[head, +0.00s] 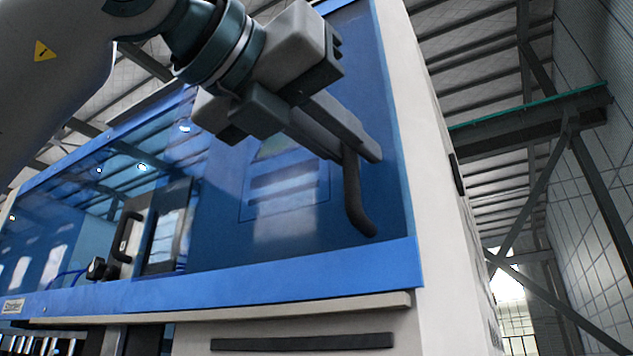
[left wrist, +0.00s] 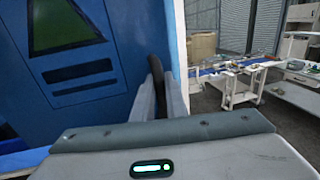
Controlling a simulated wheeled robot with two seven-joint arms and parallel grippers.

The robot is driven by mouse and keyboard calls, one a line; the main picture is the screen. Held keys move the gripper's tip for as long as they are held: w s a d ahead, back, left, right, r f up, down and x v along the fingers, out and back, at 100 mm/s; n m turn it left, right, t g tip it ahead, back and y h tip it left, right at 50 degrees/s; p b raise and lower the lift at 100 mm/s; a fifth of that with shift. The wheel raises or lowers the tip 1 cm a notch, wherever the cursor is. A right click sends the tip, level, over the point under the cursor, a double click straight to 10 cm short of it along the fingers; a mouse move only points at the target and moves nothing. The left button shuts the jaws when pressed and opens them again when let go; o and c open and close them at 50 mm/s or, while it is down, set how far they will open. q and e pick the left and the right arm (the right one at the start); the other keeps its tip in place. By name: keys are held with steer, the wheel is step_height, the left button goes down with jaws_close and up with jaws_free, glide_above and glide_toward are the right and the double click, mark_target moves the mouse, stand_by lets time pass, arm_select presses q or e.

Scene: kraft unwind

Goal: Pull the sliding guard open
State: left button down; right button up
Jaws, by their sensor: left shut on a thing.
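The sliding guard (head: 215,220) is a dark blue, see-through panel on the front of a large white and blue machine. A black bent bar handle (head: 357,200) stands near the right end of the blue front. My left gripper (head: 362,150) reaches in from the upper left and is shut on this handle near its upper part. The lower part of the handle hangs free below the fingers. In the left wrist view the handle (left wrist: 156,70) rises between the two grey fingers (left wrist: 163,98). My right gripper is in neither view.
A second black handle (head: 125,232) and a dark knob (head: 97,268) sit further left on the machine. A pale ledge (head: 230,308) runs below the blue frame. White workbenches (left wrist: 235,85) stand beyond the machine's right side, with open floor between.

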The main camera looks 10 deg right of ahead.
arm_select(q)
steer(key=shift+s+d, duration=0.2)
steer(key=shift+d, duration=0.05)
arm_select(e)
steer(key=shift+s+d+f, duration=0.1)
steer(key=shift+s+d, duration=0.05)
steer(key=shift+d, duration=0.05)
arm_select(q)
steer(key=c, duration=1.8)
jaws_free()
steer(key=shift+r, duration=0.1)
steer(key=shift+o, duration=0.2)
steer(key=shift+a, duration=0.15)
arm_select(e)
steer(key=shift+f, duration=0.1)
